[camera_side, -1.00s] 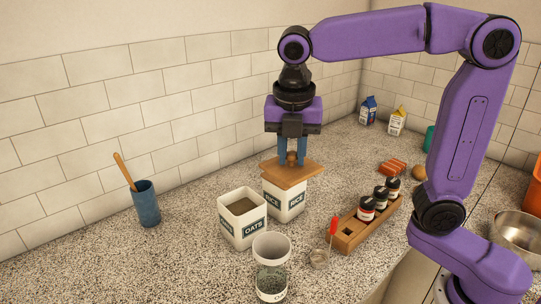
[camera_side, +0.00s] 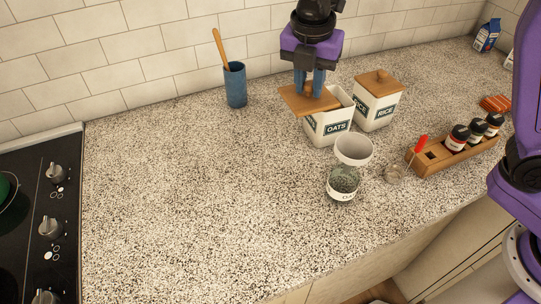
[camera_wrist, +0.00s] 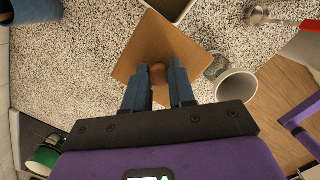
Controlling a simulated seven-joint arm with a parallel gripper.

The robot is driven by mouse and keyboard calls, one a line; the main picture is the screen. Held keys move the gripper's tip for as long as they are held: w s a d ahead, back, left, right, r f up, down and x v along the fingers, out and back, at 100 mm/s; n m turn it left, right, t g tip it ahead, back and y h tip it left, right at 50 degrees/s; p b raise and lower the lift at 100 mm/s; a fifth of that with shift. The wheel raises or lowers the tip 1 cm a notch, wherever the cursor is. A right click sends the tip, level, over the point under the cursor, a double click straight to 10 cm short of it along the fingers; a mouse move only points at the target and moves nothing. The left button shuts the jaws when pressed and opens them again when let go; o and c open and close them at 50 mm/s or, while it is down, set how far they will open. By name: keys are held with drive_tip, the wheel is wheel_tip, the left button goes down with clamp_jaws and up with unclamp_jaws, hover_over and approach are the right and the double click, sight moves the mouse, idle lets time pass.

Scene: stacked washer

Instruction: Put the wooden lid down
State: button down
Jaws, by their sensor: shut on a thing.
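My gripper (camera_side: 309,88) is shut on the knob of a square wooden lid (camera_side: 300,101). The lid is held roughly level and overlaps the left part of the open OATS canister (camera_side: 328,130) in the side view. In the wrist view the lid (camera_wrist: 150,45) hangs below my fingers (camera_wrist: 159,82), with speckled counter around it and the canister's rim (camera_wrist: 172,8) beyond its far edge. I cannot tell the gap between lid and counter. The RICE canister (camera_side: 379,110) beside OATS wears its own wooden lid (camera_side: 379,82).
A spice rack (camera_side: 450,158) is at right. A blue crock (camera_side: 235,85) with a spoon stands behind left. The counter (camera_side: 200,180) at left front is clear, up to the stove (camera_side: 30,220).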

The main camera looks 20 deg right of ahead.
drive_tip(key=w+a+f, duration=0.1)
drive_tip(key=a+f, duration=0.1)
drive_tip(key=f, duration=0.2)
drive_tip(key=a+f, duration=0.2)
drive_tip(key=f, duration=0.2)
drive_tip(key=w+a+f, duration=0.1)
drive_tip(key=a+f, duration=0.2)
drive_tip(key=f, duration=0.1)
drive_tip(key=shift+w+f, duration=0.25)
drive_tip(key=shift+w, duration=0.05)
drive_tip(key=shift+f, duration=2.15)
drive_tip(key=shift+f, duration=0.15)
drive_tip(key=c, duration=0.9)
unclamp_jaws()
drive_tip(key=shift+c, duration=0.2)
wheel_tip(320, 180, up, 12)
drive_tip(key=s+a, duration=0.1)
drive_tip(key=shift+s+a, duration=0.15)
